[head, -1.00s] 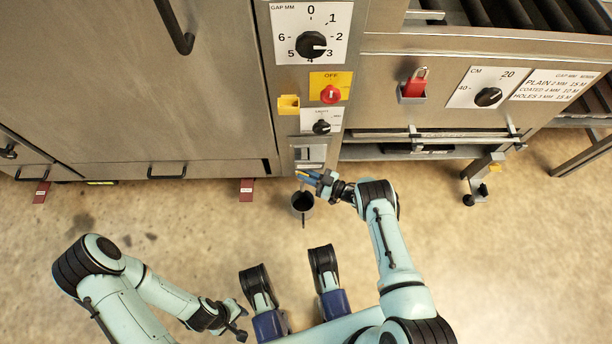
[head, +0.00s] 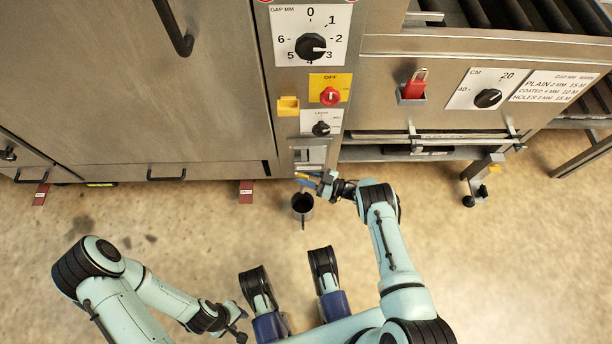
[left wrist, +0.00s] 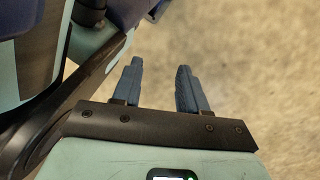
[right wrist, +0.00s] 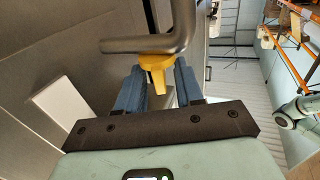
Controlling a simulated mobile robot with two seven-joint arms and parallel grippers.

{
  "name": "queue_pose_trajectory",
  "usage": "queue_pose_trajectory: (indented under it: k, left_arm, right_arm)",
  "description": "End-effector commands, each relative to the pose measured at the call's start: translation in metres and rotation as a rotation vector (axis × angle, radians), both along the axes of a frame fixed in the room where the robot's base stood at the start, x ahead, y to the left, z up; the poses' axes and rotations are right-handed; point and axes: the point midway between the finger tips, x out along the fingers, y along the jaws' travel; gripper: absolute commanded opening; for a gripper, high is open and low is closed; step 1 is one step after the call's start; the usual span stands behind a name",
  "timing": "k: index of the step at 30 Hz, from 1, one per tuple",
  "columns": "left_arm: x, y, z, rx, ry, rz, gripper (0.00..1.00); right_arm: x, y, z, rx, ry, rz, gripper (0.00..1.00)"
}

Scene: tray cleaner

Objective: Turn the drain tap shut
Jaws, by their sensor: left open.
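The yellow drain tap handle (right wrist: 156,72) sits under a bent grey metal pipe (right wrist: 155,42) in the right wrist view. Its narrow lever points down between the two blue fingers of my right gripper (right wrist: 158,88). A gap appears to show beside the lever, so the fingers look open around it. In the head view my right gripper (head: 312,178) is low at the front of the machine, and the tap is small and partly hidden there. My left gripper (head: 241,325) is open and empty above the floor; its spread fingers show in the left wrist view (left wrist: 158,85).
A dark bucket (head: 302,204) stands on the floor just below the tap. The machine's control panel (head: 308,95) with knobs rises above it. A red padlock (head: 414,84) hangs to the right. Open floor (head: 170,225) lies in front on the left.

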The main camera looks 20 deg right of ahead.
Motion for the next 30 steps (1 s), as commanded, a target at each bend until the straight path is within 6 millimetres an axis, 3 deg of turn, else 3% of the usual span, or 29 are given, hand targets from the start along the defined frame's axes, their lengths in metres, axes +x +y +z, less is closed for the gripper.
queue_pose_trajectory:
  k: [7,21,30]
  left_arm:
    - [0.005,-0.001,0.002,0.001,-0.016,-0.001,0.43]
    - [0.039,-0.005,0.020,0.008,-0.130,-0.014,0.43]
    - [0.045,-0.005,0.022,0.010,-0.147,-0.016,0.43]
  right_arm:
    - [-0.008,-0.010,-0.001,-0.001,0.003,-0.001,0.36]
    - [-0.067,-0.087,0.000,-0.002,0.001,-0.002,0.36]
    - [-0.082,-0.105,0.000,0.000,0.000,0.000,0.36]
